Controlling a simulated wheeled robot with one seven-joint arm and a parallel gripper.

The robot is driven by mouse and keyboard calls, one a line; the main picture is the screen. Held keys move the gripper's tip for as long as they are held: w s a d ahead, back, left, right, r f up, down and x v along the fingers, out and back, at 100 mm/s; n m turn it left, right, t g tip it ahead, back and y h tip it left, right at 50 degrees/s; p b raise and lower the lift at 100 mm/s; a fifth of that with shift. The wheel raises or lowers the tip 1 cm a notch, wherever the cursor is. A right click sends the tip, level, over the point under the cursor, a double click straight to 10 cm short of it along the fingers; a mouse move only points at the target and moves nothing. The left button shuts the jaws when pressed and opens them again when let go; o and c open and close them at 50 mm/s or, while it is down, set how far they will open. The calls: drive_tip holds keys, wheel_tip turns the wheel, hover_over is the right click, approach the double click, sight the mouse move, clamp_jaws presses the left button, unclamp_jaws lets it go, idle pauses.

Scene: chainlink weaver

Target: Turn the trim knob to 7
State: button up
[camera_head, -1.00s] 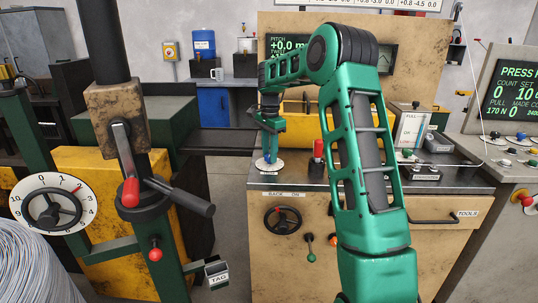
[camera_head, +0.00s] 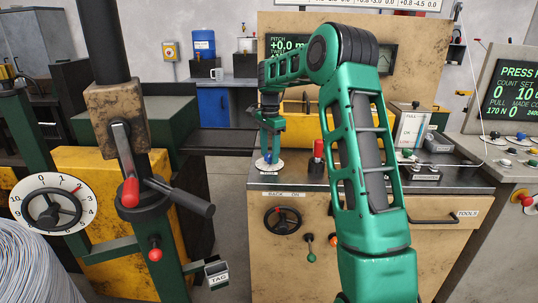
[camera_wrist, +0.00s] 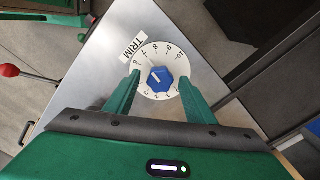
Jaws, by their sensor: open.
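The blue trim knob (camera_wrist: 161,79) sits at the middle of a round white numbered dial (camera_wrist: 147,91), with a TRIM label beside it in the wrist view. A pale pointer line on the knob faces the upper left, towards the 6 and 7 side; I cannot tell the exact number. My gripper (camera_wrist: 160,77) is open, with one finger on each side of the knob and gaps between. In the head view my gripper (camera_head: 268,141) is above the dial (camera_head: 267,166) at the bench's left corner. The knob is partly hidden there.
A red button (camera_head: 318,150) stands on the bench top (camera_head: 340,177) to the right of the dial. A yellow case (camera_head: 300,122) is behind my arm. A gap lies left of the bench.

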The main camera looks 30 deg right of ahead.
sight(269, 154)
wheel_tip(269, 154, up, 10)
drive_tip(key=shift+r, duration=0.25)
idle(0.6)
drive_tip(key=s+a+f+n+h, duration=0.2)
drive_tip(key=s+n, duration=0.6)
drive_tip(key=s, duration=2.6)
drive_tip(key=s+a+f+n+y, duration=0.1)
drive_tip(key=s+a+f, duration=0.1)
drive_tip(key=s, duration=0.4)
drive_tip(key=s+a+f+n+y, duration=0.1)
drive_tip(key=s+a+f+n, duration=0.1)
drive_tip(key=s, duration=0.4)
wheel_tip(269, 154, down, 3)
drive_tip(key=shift+s+a+r, duration=0.1)
drive_tip(key=shift+s+a, duration=0.15)
drive_tip(key=shift+a, duration=0.6)
